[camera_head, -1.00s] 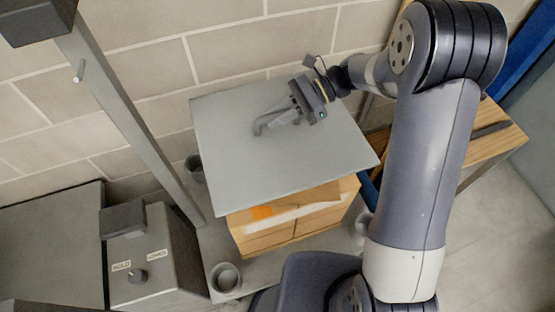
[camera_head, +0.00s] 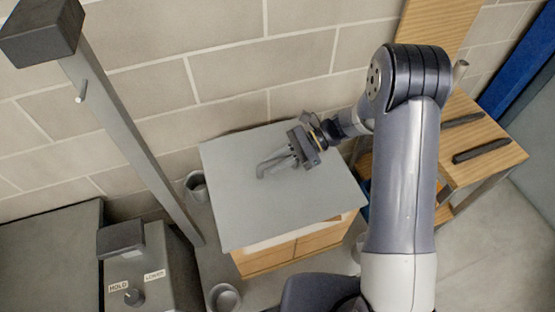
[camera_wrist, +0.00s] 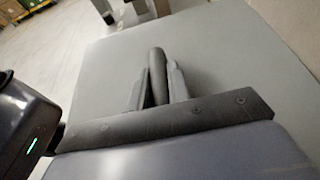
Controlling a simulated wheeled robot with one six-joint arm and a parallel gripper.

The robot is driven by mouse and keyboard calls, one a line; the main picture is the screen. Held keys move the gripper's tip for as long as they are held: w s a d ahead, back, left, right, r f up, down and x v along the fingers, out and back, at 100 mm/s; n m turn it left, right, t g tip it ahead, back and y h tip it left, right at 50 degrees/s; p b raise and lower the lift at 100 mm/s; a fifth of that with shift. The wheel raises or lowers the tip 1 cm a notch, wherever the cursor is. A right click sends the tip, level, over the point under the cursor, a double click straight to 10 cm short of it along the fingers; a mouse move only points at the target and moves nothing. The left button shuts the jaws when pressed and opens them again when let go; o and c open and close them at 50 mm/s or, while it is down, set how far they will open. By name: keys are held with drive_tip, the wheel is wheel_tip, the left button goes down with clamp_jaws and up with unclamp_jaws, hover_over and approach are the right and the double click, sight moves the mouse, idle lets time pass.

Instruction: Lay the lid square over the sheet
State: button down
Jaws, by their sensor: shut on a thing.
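The lid is a flat grey square plate (camera_head: 240,212) with a bar handle (camera_head: 268,165). My gripper (camera_head: 285,160) is shut on this handle near the plate's middle. The wrist view shows both fingers (camera_wrist: 157,92) on either side of the dark handle (camera_wrist: 158,65), with the grey lid (camera_wrist: 225,55) around them. The lid is over a light wooden crate (camera_head: 285,256) and hides its top. A pale strip (camera_head: 290,233) shows between the lid's front edge and the crate; I cannot tell whether it is the sheet. I cannot tell whether the lid touches what is below.
Grey cups stand at the back left (camera_head: 196,185) and front left (camera_head: 224,297) of the crate. A block wall is behind. A wooden bench (camera_head: 485,135) stands at right.

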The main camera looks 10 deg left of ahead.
drive_tip(key=shift+f, duration=0.15)
drive_tip(key=c, duration=1.3)
unclamp_jaws()
drive_tip(key=shift+r, duration=0.3)
drive_tip(key=b+v, duration=0.1)
drive_tip(key=v, duration=1.1)
drive_tip(key=shift+d+f, duration=0.1)
